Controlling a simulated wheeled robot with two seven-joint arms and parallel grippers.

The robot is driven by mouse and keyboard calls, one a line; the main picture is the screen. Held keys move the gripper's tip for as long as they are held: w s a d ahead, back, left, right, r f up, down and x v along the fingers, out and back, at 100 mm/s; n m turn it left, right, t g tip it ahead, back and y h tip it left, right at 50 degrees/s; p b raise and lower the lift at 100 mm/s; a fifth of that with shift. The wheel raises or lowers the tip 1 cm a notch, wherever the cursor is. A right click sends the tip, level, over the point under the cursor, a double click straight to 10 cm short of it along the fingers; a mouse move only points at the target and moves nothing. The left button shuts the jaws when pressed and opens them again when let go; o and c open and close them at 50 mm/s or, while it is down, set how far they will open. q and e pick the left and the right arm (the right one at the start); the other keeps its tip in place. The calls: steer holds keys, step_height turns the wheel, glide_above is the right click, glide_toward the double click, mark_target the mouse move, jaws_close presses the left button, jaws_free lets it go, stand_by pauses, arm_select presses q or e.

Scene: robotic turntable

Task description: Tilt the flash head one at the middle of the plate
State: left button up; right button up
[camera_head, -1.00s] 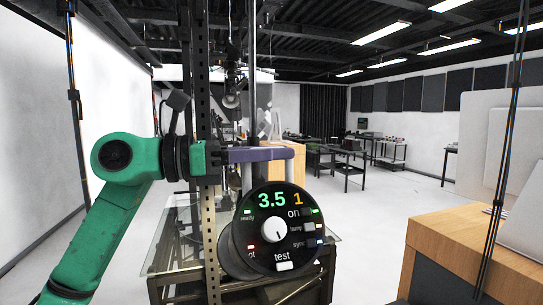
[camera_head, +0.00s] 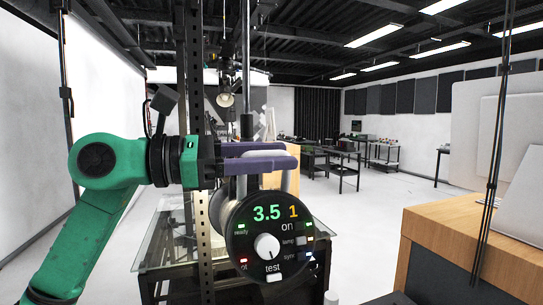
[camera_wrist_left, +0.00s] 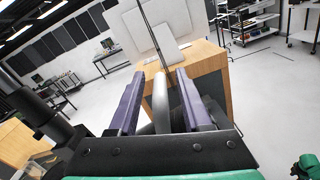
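The flash head (camera_head: 268,232) is a dark cylinder with a round black control panel, a white knob and lit "3.5" and "1" digits. Its grey body shows at the panel's upper left, and a light grey handle stands on top. My left gripper (camera_head: 262,157), green with purple fingers, reaches in from the left at the handle. In the left wrist view the handle (camera_wrist_left: 160,100) stands between my two open fingers (camera_wrist_left: 160,108), with a gap on each side. The fingers partly hide the handle in the head view. My right gripper is not in view.
A perforated metal post (camera_head: 199,150) stands just left of the flash head, close to my left wrist. A glass-topped table (camera_head: 160,250) is below it. A wooden desk (camera_head: 470,222) is at the right. Open floor lies between.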

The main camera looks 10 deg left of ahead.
arm_select(q)
steer(key=shift+s+a+f, duration=0.1)
steer(key=shift+a, duration=0.15)
steer(key=b+v, duration=0.1)
steer(key=v, duration=0.2)
steer(key=b+v, duration=0.2)
steer(key=v, duration=0.1)
steer(key=shift+a+f, duration=0.1)
steer(key=shift+f, duration=0.15)
steer(key=b+v, duration=0.1)
steer(key=v, duration=0.6)
steer(key=shift+s+a+r+b, duration=0.3)
steer(key=shift+r+b, duration=0.05)
steer(key=shift+r, duration=0.05)
